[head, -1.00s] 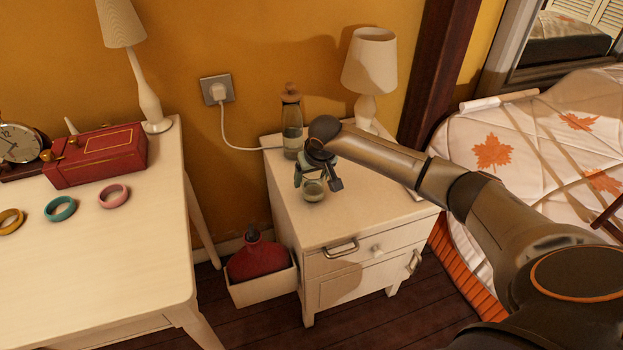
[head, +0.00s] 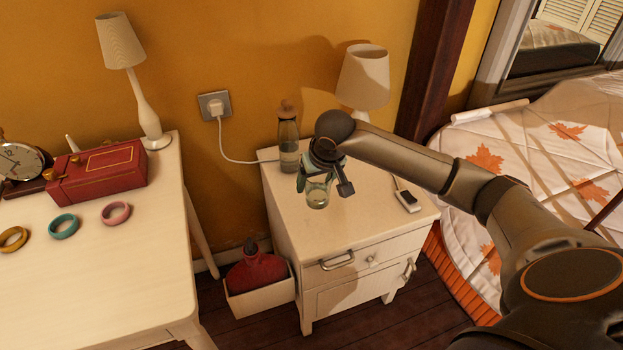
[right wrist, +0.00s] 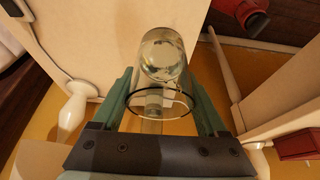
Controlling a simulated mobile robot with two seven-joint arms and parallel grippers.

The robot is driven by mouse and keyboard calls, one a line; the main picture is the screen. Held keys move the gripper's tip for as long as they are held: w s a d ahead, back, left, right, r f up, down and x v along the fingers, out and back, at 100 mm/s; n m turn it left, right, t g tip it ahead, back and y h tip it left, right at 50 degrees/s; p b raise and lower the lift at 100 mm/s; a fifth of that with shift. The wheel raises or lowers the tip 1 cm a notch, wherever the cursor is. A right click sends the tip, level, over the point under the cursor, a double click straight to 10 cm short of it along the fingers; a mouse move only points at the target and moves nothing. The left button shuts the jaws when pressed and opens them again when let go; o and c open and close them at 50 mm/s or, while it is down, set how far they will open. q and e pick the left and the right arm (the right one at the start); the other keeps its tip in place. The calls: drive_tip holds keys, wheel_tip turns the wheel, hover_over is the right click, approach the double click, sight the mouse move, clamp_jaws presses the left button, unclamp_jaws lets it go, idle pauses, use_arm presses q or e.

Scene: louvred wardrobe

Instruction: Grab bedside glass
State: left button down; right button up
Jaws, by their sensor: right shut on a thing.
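The bedside glass (head: 317,196) is a clear tumbler over the top of the white nightstand (head: 300,225). My right gripper (head: 318,184) is shut on the glass from above and behind, with its green fingers on either side. In the right wrist view the glass (right wrist: 161,62) sits between the two fingers (right wrist: 163,108), its rim towards the palm. It seems slightly above the nightstand top, but the gap is hard to judge. My left gripper is not in view.
A stoppered bottle (head: 288,140) stands close behind the glass on its left. A lamp (head: 364,80) stands behind my arm, and a phone (head: 408,201) lies to the right. A white table (head: 95,270) with bangles and a red box (head: 98,172) is at left.

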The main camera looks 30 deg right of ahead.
drive_tip(key=s+a+r+p, duration=0.1)
drive_tip(key=s+r, duration=0.2)
drive_tip(key=s, duration=0.5)
drive_tip(key=shift+a+r+p, duration=0.3)
drive_tip(key=shift+a+p, duration=0.05)
drive_tip(key=shift+a, duration=0.05)
drive_tip(key=shift+a, duration=0.15)
